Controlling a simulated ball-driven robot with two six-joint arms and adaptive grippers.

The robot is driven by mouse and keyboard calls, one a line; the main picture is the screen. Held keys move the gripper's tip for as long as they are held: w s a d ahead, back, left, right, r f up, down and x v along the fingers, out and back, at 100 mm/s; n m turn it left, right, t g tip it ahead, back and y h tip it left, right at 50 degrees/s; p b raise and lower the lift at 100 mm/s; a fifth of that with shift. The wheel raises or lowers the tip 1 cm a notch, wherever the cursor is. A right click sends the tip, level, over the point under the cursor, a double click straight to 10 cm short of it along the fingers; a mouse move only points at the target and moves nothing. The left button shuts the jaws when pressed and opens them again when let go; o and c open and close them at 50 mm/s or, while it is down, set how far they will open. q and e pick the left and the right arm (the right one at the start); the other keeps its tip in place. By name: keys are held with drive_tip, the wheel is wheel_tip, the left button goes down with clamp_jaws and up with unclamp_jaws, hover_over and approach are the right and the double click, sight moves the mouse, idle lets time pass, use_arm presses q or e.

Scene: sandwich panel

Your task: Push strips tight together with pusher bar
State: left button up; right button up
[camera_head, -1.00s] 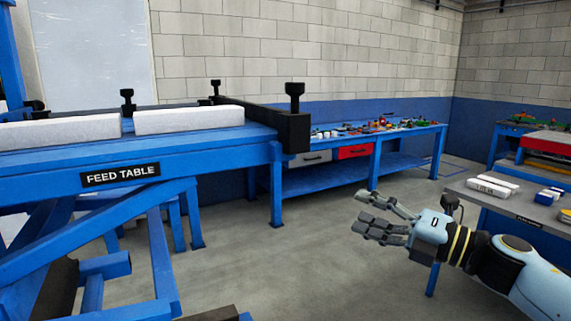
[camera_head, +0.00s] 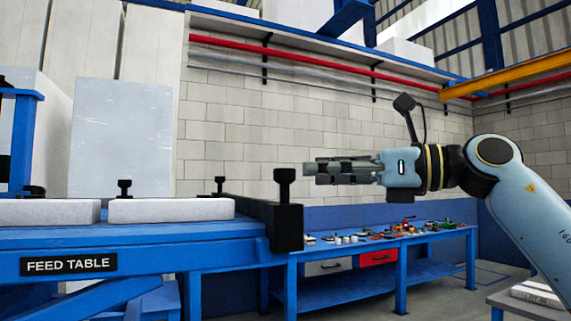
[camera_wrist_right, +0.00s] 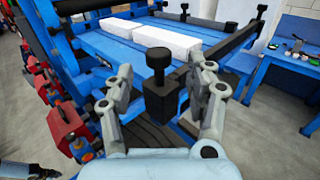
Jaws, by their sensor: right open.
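Two white strips lie end to end on the blue feed table (camera_head: 150,236), one nearer the bar (camera_head: 170,210) and one at the left (camera_head: 48,212). They also show in the wrist view (camera_wrist_right: 168,40). A small gap separates them. The black pusher bar (camera_head: 286,228) lies across the table's right end, with a knobbed upright handle (camera_head: 285,188). My right gripper (camera_head: 308,170) is open, just right of the handle in the head view. In the wrist view the handle (camera_wrist_right: 160,62) stands between the spread fingers (camera_wrist_right: 166,74), with room on both sides. My left gripper is out of view.
A blue workbench (camera_head: 400,238) with small parts and drawers stands behind, along the block wall. Black clamp knobs (camera_head: 124,188) rise along the feed table's far side. A grey table (camera_head: 515,305) with white pieces is at lower right.

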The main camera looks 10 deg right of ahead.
sight(283, 171)
drive_tip(key=p+x, duration=0.1)
drive_tip(key=x, duration=0.4)
drive_tip(key=shift+a+r+p, duration=0.1)
drive_tip(key=shift+a+p, duration=0.1)
drive_tip(key=shift+p, duration=0.1)
drive_tip(key=shift+w+a, duration=0.35)
drive_tip(key=shift+a, duration=0.1)
drive_tip(key=c, duration=1.1)
clamp_jaws()
drive_tip(key=shift+a, duration=0.1)
